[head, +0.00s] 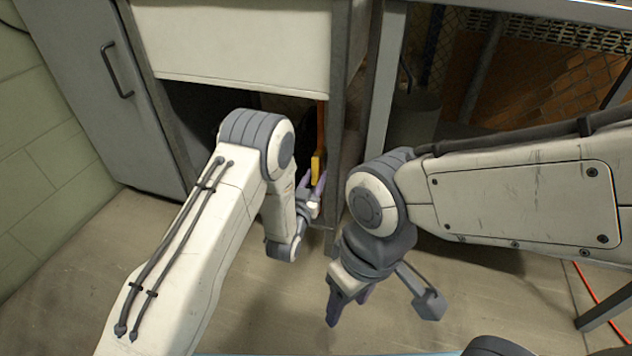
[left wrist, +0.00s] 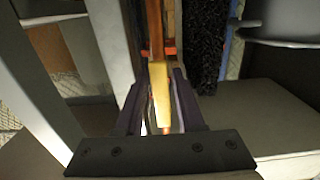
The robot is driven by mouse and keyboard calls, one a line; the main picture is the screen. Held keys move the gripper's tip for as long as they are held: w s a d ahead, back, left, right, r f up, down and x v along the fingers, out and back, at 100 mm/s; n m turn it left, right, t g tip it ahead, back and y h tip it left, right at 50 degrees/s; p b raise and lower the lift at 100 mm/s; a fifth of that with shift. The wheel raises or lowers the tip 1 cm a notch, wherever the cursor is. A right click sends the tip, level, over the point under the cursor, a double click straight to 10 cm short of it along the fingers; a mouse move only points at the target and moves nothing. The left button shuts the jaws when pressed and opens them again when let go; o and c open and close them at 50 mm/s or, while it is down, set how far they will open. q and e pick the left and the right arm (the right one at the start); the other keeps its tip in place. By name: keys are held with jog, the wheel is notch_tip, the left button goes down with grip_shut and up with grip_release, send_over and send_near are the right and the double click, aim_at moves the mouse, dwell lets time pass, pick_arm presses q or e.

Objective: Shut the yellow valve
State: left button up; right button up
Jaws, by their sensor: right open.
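The yellow valve handle (head: 316,168) hangs upright beside the cabinet's right post, below an orange pipe (head: 321,125). My left gripper (head: 312,191) is at the handle's lower end. In the left wrist view, the yellow handle (left wrist: 160,92) lies between the two fingers of my left gripper (left wrist: 160,88). Narrow gaps show between handle and fingers, so the jaws look open around it; contact at the tips is unclear. The valve body is mostly hidden in the head view. My right gripper (head: 347,305) is open and empty, pointing down over the floor, away from the valve.
A metal post (head: 342,100) stands just right of the valve, and a pale panel (head: 240,45) is above the dark opening. A grey cabinet door (head: 110,90) is at left. Wire mesh (head: 520,80) is at right. The floor (head: 270,310) in front is clear.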

pick_arm(q)
jog(key=shift+w, duration=0.1)
grip_shut()
dwell(1.3)
jog(key=shift+d, duration=0.2)
